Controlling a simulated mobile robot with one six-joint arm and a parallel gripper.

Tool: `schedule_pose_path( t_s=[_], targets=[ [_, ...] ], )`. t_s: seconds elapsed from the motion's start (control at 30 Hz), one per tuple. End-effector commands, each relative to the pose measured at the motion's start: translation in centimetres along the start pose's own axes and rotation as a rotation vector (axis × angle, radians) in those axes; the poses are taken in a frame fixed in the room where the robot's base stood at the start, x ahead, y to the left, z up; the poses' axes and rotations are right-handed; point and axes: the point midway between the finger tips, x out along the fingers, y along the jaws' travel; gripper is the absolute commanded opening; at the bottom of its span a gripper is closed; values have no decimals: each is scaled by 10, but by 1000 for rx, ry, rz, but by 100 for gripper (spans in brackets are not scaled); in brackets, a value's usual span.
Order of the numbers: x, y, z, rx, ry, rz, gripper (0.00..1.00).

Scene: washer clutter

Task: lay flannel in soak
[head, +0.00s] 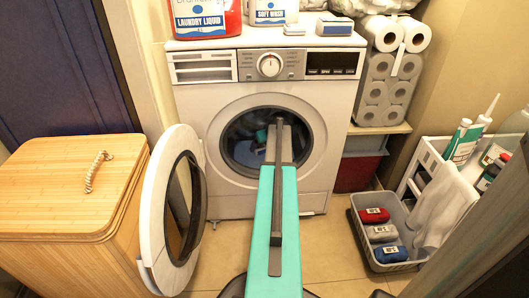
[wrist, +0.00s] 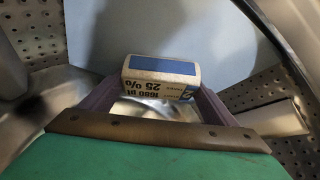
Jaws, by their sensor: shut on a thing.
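My arm reaches through the open front of the washer (head: 318,178), and my gripper is inside the drum. In the wrist view, my gripper (wrist: 160,90) is shut on a small white and blue box (wrist: 160,77), which sits between its purple fingers with its printed text upside down. Red (head: 374,215), grey (head: 382,233) and blue (head: 391,254) rolled cloths with white labels lie in a grey basket (head: 408,266) on the floor at right. I cannot tell which thing is the flannel. No label reading soak is legible.
The round washer door (head: 154,205) stands open at left, beside a wooden hamper (head: 60,190). A laundry liquid bottle (head: 200,18) and a soft wash container (head: 270,10) stand on the washer. A white rack (head: 428,160) with bottles stands at right. Perforated drum walls surround my gripper.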

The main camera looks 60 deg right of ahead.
Motion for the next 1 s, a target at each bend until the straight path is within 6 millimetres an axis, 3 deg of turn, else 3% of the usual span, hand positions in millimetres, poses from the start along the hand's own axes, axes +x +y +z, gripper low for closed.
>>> schedule_pose_path(
  t_s=[0.53, 1.0],
  targets=[
    [27, 9, 21, 8, 1, 6, 59],
    [29, 11, 23, 10, 0, 7, 59]
  ],
)
